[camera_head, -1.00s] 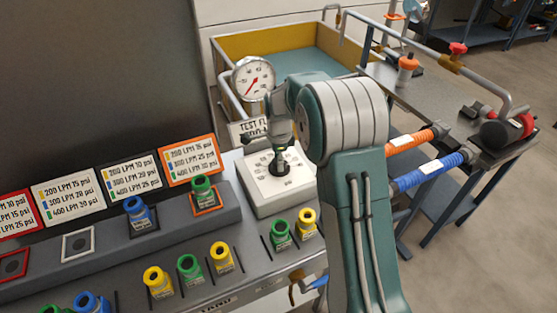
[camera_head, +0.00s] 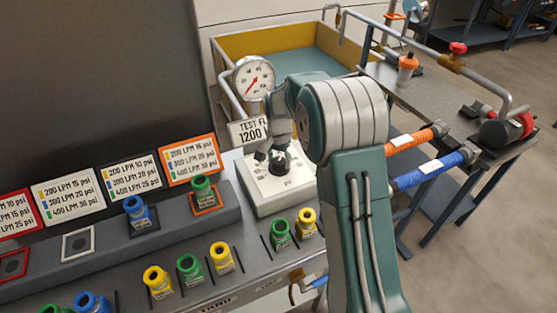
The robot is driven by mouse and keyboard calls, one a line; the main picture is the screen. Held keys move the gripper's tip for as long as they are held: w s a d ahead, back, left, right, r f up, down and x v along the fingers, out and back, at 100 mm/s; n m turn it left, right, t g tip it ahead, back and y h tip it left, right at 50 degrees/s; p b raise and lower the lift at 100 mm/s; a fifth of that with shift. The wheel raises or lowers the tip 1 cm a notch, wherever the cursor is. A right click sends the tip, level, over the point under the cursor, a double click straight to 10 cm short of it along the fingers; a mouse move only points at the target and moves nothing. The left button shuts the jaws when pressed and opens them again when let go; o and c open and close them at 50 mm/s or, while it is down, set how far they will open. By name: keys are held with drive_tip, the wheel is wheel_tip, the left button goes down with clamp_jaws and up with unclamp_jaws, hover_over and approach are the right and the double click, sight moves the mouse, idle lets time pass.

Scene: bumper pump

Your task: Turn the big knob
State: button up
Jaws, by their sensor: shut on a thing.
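The big knob (camera_head: 284,168) is dark and stands on a white box with a printed dial face (camera_head: 270,195), right of the middle of the bench. My gripper (camera_head: 272,158) comes down from above and is shut on the knob. Its fingers and wrist hide most of the knob, so its pointer cannot be read. A round white pressure gauge (camera_head: 253,78) with a red needle stands behind the box. A sign reading "TEST FL... 1200" (camera_head: 248,132) is partly hidden by my arm.
Green, yellow and blue fittings stand along the bench, with a green (camera_head: 281,233) and a yellow one (camera_head: 307,222) in front of the dial box. Label cards (camera_head: 190,160) line the back. Orange (camera_head: 417,139) and blue hoses (camera_head: 432,171) lie right of my arm.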

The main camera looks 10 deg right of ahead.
sight(278, 160)
drive_tip(key=n, duration=0.4)
drive_tip(key=shift+n, duration=0.3)
drive_tip(key=shift+w+n, duration=0.1)
drive_tip(key=shift+n, duration=1.9)
drive_tip(key=o, duration=1.2)
drive_tip(key=shift+c, duration=0.2)
wheel_tip(278, 160, up, 12)
